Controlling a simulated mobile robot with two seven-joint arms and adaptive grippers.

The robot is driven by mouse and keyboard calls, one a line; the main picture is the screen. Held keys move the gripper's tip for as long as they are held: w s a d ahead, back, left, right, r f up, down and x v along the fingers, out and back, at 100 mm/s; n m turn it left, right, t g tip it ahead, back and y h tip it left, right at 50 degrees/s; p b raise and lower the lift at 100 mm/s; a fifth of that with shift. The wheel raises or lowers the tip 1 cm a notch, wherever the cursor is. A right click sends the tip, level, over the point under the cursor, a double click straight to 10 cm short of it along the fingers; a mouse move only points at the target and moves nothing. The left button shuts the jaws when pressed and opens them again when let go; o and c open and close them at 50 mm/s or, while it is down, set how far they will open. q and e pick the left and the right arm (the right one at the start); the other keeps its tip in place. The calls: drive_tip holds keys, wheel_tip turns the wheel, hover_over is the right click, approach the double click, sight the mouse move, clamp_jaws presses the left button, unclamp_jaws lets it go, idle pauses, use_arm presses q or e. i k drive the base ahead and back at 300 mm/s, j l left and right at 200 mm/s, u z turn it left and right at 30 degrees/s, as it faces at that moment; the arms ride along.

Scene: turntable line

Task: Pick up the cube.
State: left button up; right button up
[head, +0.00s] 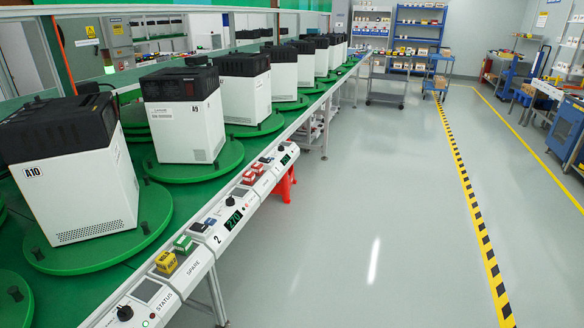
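A small yellow block (166,263), roughly cube-shaped with dark lettering, sits on the sloped front rail of the line at the lower left. A small green block (183,244) sits just behind it on the same rail, close by. I cannot tell which of these is the cube meant. Neither of my grippers is in view.
White-and-black machines, such as A10 (84,190) and A9 (186,127), stand on green turntables (215,163) along the line. The front rail (232,217) carries displays, knobs and red blocks (250,177). A red stool (284,184) is under the line. The grey floor (370,220) is clear.

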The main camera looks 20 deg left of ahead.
sight(248, 178)
drive_tip(key=i+l, duration=0.1)
drive_tip(key=i, duration=0.65)
drive_tip(key=i+l, duration=0.1)
drive_tip(key=i, duration=0.65)
drive_tip(key=i+l+u, duration=0.15)
drive_tip(key=i+u, duration=0.3)
drive_tip(key=i+l+u, duration=0.35)
drive_tip(key=i+u, duration=0.15)
